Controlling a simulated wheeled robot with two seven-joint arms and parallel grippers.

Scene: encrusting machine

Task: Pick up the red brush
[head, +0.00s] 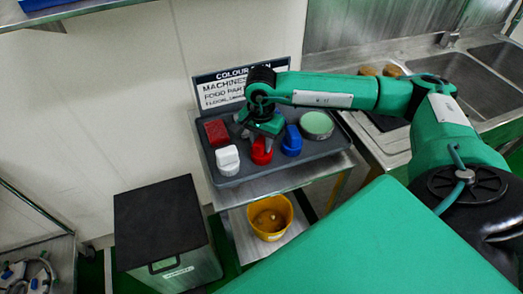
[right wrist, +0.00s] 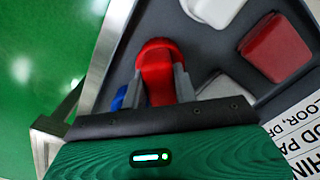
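The red brush (head: 262,152) sits in the grey tray (head: 236,179) on the metal stand, between a white brush (head: 228,160) and a blue brush (head: 291,141). My right gripper (head: 257,133) points down over the red brush and hides its upper part. In the right wrist view, the red brush (right wrist: 156,60) lies between the two grey fingers (right wrist: 160,85), one on each side and very close. I cannot tell whether the fingers press on it. My left gripper is not in view.
A red block (head: 216,132) and a round green-topped item (head: 316,124) share the tray. A colour-plan sign (head: 222,88) stands behind it. A yellow bucket (head: 270,217) is on the lower shelf. A dark-topped bin (head: 158,220) is left, sinks (head: 480,85) right.

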